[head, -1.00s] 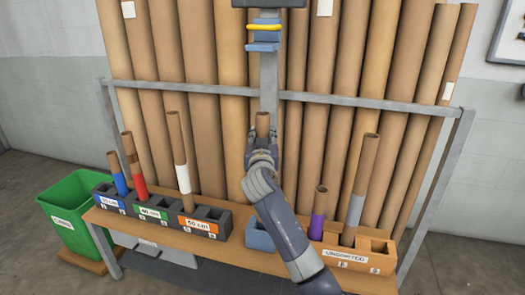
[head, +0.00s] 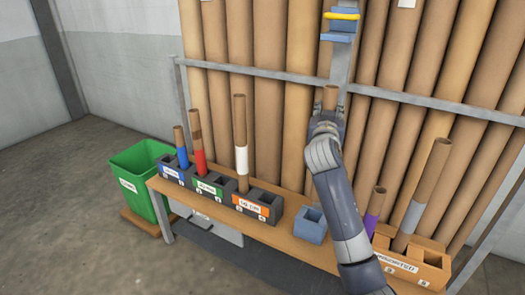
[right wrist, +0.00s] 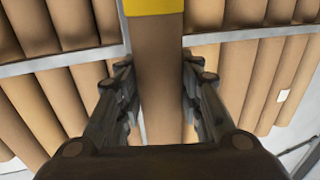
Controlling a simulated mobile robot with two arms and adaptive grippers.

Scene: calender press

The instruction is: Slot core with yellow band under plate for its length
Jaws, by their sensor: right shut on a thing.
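My right gripper (head: 328,120) is shut on a brown cardboard core (head: 330,97), held up in front of the tall tubes. In the right wrist view the core (right wrist: 158,70) runs between the two fingers, with a yellow band (right wrist: 155,7) at the top edge. The gripper hides the band in the head view. On the bench, dark blocks carry a blue label plate (head: 171,173), a green one (head: 209,187) and an orange one (head: 250,206). A blue-banded core (head: 181,147), a red-banded core (head: 198,150) and a white-banded core (head: 241,140) stand there. My left gripper is out of view.
A blue cup (head: 311,223) sits on the bench (head: 275,237). The tan unsorted box (head: 420,268) holds a purple-banded core (head: 375,210) and a grey-banded core (head: 422,195). A rail with blue parts (head: 342,25) stands behind my gripper. A green bin (head: 140,180) is at the left.

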